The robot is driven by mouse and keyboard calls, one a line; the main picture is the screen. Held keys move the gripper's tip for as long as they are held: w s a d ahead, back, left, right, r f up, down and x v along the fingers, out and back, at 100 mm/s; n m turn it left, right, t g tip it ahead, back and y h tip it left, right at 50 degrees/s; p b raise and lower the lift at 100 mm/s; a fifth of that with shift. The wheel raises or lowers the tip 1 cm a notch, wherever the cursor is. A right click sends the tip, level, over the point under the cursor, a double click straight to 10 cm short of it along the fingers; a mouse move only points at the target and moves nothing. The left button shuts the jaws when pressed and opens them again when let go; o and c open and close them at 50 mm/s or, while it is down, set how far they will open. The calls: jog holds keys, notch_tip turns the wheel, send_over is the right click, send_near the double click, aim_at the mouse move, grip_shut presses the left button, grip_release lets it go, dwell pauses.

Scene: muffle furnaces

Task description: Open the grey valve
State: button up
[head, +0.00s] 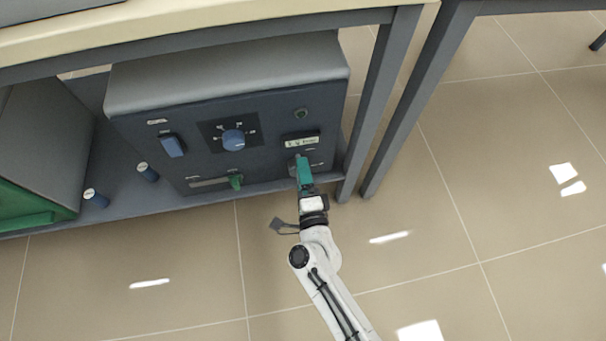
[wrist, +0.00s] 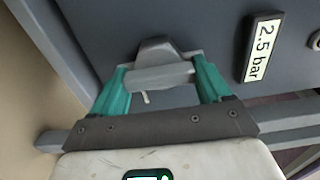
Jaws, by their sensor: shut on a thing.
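The grey valve (wrist: 160,75) is on the dark front panel of the furnace box. In the wrist view its light grey lever lies crosswise between the two teal fingers of my gripper (wrist: 161,78), which are shut on it. In the head view my gripper (head: 304,168) reaches up to the panel's lower right part and largely hides the valve. A display (wrist: 262,48) beside the valve reads 2.5 bar; in the head view the display (head: 301,141) sits just above my gripper.
Table legs (head: 383,100) stand close on the right. The floor in front is clear.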

jog(key=shift+f, duration=0.1)
jog(key=o, duration=1)
jog(key=shift+c, duration=0.2)
jog(key=p+v, duration=0.2)
jog(key=v, duration=0.8)
jog(key=shift+s, duration=0.4)
jog(key=shift+d, duration=0.1)
